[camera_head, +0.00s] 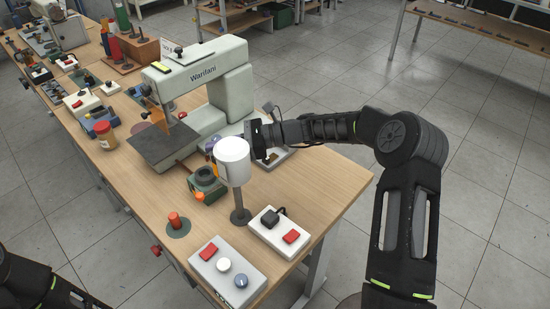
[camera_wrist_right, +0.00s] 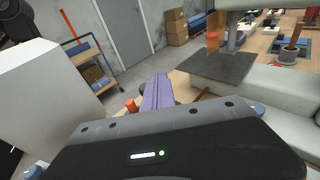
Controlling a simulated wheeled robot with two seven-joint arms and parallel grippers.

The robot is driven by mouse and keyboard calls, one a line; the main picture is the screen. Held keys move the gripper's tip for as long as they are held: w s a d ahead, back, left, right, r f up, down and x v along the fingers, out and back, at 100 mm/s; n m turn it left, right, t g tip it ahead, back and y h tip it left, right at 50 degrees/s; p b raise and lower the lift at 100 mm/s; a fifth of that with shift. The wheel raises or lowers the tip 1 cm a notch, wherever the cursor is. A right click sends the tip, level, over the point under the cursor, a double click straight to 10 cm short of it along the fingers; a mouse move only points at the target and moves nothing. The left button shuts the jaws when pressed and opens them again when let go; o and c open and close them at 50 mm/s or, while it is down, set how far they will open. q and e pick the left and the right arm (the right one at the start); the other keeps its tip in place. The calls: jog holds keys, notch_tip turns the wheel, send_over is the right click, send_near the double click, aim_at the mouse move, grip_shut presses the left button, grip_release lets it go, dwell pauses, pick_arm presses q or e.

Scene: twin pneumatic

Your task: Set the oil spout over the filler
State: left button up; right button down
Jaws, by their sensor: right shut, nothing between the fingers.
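My right gripper (camera_head: 211,144) comes in from the right, pointing left, partly hidden behind a white cylinder. Its pale purple fingers (camera_wrist_right: 158,92) are together and empty in the right wrist view. A green unit with a dark round opening (camera_head: 205,178) stands on the bench just in front of and below the fingertips; it may be the filler, but I cannot tell for sure. A small orange part (camera_head: 199,196) sits at its front. I cannot make out the oil spout with certainty. My left gripper is out of view; only part of my left arm shows at lower left.
The white cylinder (camera_head: 232,162) on a dark post stands close before my right gripper. Behind is a pale green machine (camera_head: 205,82) with a dark plate (camera_head: 150,145). Switch boxes (camera_head: 228,272) (camera_head: 279,234) and a red knob (camera_head: 174,219) occupy the bench front. Bare wood shows at the right corner.

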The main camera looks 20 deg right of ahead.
dwell(0.4)
jog(key=b+v, duration=0.1)
jog(key=v, duration=0.6)
jog(key=shift+d, duration=0.3)
jog(key=s+d+r+m+t+h+b, duration=0.1)
jog(key=s+d+m+t+h+b, duration=0.1)
jog(key=s+d+b, duration=0.8)
jog(key=s+d+m+t, duration=0.1)
jog(key=d+t, duration=0.1)
jog(key=d, duration=0.1)
jog(key=shift+m+t, duration=0.3)
jog(key=shift+m, duration=0.1)
